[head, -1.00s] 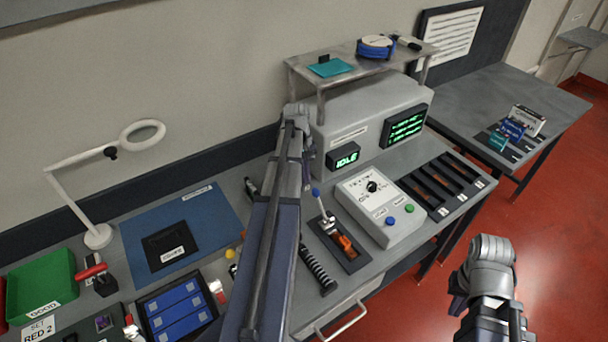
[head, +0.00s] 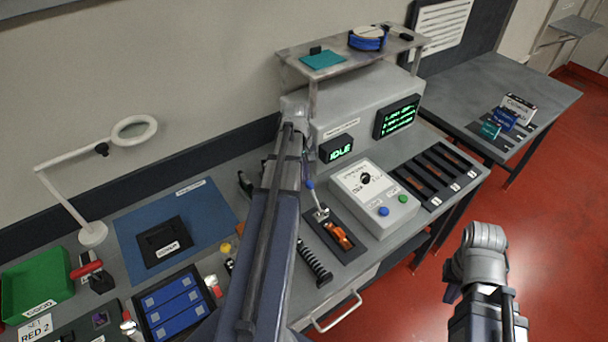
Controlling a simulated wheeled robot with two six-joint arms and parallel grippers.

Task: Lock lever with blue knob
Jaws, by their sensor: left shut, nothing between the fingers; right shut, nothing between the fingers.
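The lever's blue knob (head: 309,184) tops a thin metal rod that rises, leaning slightly back and left, from a metal clamp (head: 320,213). The clamp sits at the back of a dark fixture (head: 350,252) on the bench, with an orange-brown piece (head: 340,238) in front of it. My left gripper (head: 308,176) points down just above and behind the knob. It looks shut and empty; whether it touches the knob I cannot tell.
A tester with a dial box (head: 372,200) stands right of the fixture, with a screen reading IDLE (head: 336,148) behind. A black coiled spring-like part (head: 315,262) lies to the left. Slotted bays (head: 438,172) are farther right. A metal shelf (head: 390,55) stands above.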

